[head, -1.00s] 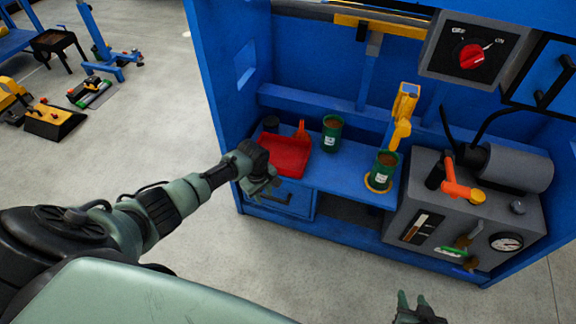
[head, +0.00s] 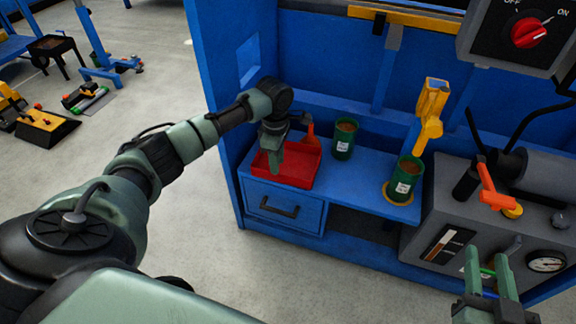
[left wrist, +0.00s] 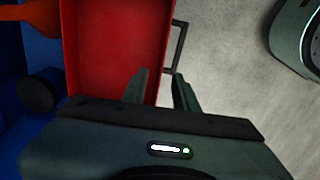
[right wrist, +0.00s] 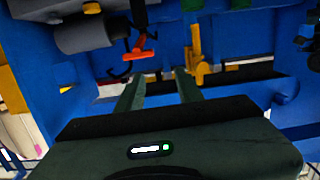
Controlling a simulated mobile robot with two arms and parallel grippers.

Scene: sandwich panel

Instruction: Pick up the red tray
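The red tray (head: 301,166) lies on the left end of the blue bench shelf, above a drawer. My left gripper (head: 273,170) is over the tray, pointing down. In the left wrist view the tray (left wrist: 112,50) fills the upper middle, and the left gripper's (left wrist: 159,72) two fingers are apart, one on each side of the tray's edge in the picture. Nothing shows gripped between them. Whether the fingers touch the tray cannot be told. My right gripper (head: 488,258) is at the lower right in front of the bench, its fingers apart and empty; it also shows in the right wrist view (right wrist: 157,80).
Two green cans stand right of the tray, one behind (head: 344,138) and one nearer the front (head: 404,179). A yellow arm-like part (head: 430,115) rises behind the front can. The blue side wall (head: 220,70) bounds the tray's left. A grey machine (head: 440,215) stands at right.

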